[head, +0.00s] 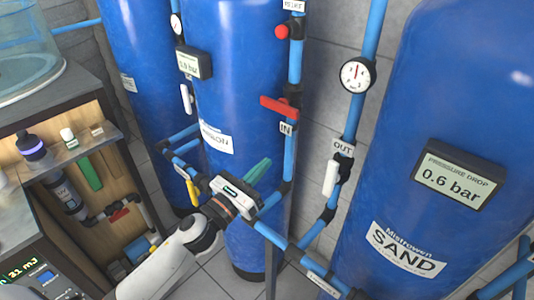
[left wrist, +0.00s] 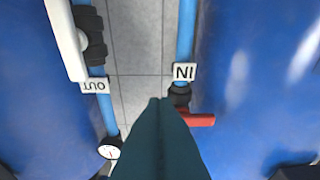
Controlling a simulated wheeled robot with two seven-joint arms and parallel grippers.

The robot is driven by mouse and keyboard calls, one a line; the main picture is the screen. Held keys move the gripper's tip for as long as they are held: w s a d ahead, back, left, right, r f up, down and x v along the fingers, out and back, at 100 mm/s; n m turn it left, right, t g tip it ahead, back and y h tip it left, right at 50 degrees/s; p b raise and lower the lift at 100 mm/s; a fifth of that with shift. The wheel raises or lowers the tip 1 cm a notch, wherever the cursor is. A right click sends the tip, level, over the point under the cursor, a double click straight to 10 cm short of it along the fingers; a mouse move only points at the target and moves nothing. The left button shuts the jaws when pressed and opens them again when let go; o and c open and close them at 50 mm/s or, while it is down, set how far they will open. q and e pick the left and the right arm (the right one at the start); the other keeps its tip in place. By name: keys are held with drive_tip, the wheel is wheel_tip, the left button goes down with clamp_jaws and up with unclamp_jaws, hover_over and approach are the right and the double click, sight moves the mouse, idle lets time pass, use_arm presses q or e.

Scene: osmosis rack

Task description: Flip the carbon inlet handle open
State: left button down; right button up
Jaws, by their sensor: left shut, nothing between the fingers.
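The carbon tank (head: 240,80) is the blue cylinder in the middle, its label partly hidden. The inlet handle (head: 279,106) is a red lever on the blue pipe just above the IN tag (head: 286,129). It sticks out crosswise from the pipe toward the tank. The red lever also shows in the left wrist view (left wrist: 202,120), its inner end close to my fingers in the picture. My left gripper (head: 266,162) is shut and empty, its teal fingers pointing up below the IN tag. The shut fingertips (left wrist: 160,103) are centred in the left wrist view. My right gripper is not in view.
An OUT tag (head: 343,148) and white lever (head: 331,178) sit on the pipe to the right, below a gauge (head: 356,75). The sand tank (head: 400,190) fills the right side. A cabinet (head: 95,95) with bottles stands left. Blue pipes cross below my gripper.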

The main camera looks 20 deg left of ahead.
sight(279, 107)
use_arm(q)
drive_tip(key=w+d+r+p, duration=0.2)
drive_tip(key=w+r+p, duration=0.3)
drive_tip(key=w+r, duration=0.1)
drive_tip(key=shift+w+d, duration=0.35)
drive_tip(key=shift+w, duration=0.5)
drive_tip(key=shift+d+r+n+y, duration=0.1)
drive_tip(key=shift+r+n+y, duration=0.1)
drive_tip(key=shift+n+y, duration=0.35)
